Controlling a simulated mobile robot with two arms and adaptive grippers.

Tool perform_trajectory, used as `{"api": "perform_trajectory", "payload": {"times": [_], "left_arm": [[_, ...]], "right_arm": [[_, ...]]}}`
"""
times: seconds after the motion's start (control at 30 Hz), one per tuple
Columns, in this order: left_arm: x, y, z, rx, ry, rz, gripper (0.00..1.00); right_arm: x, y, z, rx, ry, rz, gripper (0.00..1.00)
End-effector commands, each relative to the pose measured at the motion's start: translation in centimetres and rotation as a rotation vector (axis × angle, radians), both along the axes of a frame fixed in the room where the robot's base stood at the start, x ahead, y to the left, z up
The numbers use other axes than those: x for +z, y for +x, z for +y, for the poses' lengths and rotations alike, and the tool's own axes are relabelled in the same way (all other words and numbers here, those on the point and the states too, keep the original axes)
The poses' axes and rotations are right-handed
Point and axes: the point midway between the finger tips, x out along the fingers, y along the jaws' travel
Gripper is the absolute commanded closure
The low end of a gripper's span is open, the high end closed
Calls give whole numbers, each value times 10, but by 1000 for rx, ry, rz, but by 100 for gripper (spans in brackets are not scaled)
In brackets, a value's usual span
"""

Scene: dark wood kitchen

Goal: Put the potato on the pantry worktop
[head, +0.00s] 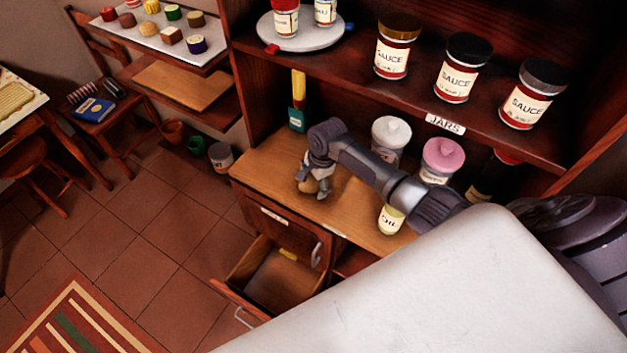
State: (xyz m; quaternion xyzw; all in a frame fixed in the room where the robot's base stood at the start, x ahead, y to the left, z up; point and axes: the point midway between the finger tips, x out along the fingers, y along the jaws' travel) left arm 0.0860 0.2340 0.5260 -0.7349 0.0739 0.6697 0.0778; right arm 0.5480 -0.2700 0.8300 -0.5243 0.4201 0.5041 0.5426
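The potato (309,187) is a small tan lump on or just above the pantry worktop (272,166), near its front edge; I cannot tell if it touches the wood. The worktop is a light wood surface below the jar shelf. My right gripper (314,186) reaches in from the right and points down, with its fingers on both sides of the potato. It looks shut on it, and the fingers hide part of it. My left gripper is not in view.
An open drawer (268,283) sticks out below. The worktop's left part is clear.

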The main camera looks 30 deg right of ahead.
Motion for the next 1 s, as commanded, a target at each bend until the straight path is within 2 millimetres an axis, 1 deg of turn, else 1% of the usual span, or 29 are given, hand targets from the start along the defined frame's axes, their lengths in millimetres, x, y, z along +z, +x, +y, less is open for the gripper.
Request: {"api": "perform_trajectory", "payload": {"times": [0.17, 0.27, 0.37, 0.5, 0.6, 0.7, 0.83, 1.0], "left_arm": [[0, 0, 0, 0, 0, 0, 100], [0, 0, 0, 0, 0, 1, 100], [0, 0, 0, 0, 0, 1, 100], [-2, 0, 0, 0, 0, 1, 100], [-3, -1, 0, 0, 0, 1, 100], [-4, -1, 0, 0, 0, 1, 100], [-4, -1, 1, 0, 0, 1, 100], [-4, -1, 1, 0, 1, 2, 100]], "right_arm": [[1, 0, 0, 0, 0, 0, 15], [7, 0, -1, 0, -1, -1, 15], [21, -2, -2, 1, 0, -3, 15], [46, -5, -5, 1, 0, -3, 15], [61, -7, -6, 0, 1, -3, 15], [71, -9, -7, 1, 1, -2, 15], [77, -10, -8, 0, 1, 0, 15], [77, -10, -8, 0, 1, 1, 15]]}}
